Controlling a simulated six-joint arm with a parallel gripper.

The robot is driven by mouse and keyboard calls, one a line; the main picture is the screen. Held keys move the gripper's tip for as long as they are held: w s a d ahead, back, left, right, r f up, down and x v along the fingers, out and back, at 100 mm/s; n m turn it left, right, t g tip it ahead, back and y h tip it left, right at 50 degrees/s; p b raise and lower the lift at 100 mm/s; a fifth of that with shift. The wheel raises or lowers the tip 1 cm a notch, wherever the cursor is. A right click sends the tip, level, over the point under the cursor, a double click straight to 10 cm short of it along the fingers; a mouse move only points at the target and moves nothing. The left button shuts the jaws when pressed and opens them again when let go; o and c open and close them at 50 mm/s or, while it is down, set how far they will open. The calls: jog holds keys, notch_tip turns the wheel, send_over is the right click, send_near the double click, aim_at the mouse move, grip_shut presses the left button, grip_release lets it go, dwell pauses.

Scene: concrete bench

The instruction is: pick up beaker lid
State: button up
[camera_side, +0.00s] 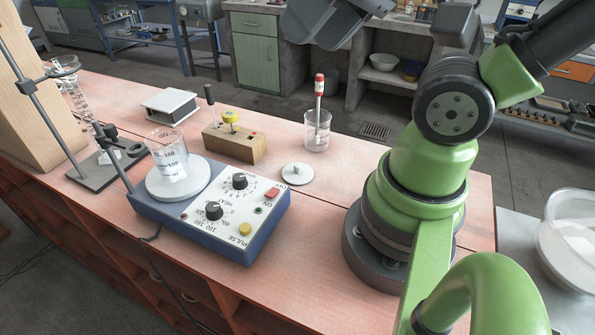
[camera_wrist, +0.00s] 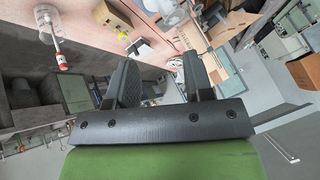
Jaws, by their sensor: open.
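The beaker lid (camera_side: 297,174) is a flat, pale round disc with a small knob on top. It lies on the bench to the right of the hot plate, apart from the beakers. I cannot make it out for certain in the wrist view. My gripper (camera_wrist: 160,75) shows in the wrist view with its two dark fingers spread apart and nothing between them.
A graduated beaker (camera_side: 171,158) stands on the hot plate (camera_side: 215,207). Another beaker (camera_side: 318,143) holds a red-topped stick (camera_side: 319,88). Bare bench (camera_side: 300,245) lies in front of the lid.

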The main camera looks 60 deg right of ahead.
jog(key=w+d+f+n+g+h, duration=0.1)
jog(key=w+d+f+n+g, duration=0.15)
jog(key=w+f, duration=0.2)
jog(key=n+g+h, duration=0.1)
jog(key=n+g, duration=0.3)
send_over(297, 165)
notch_tip(297, 165, down, 14)
jog(key=shift+n+g, duration=0.25)
jog(key=shift+g, duration=0.1)
jog(key=f, duration=0.6)
jog(key=shift+d, duration=0.25)
jog(key=shift+a+f, duration=0.15)
jog(key=shift+f, duration=2.8)
grip_shut()
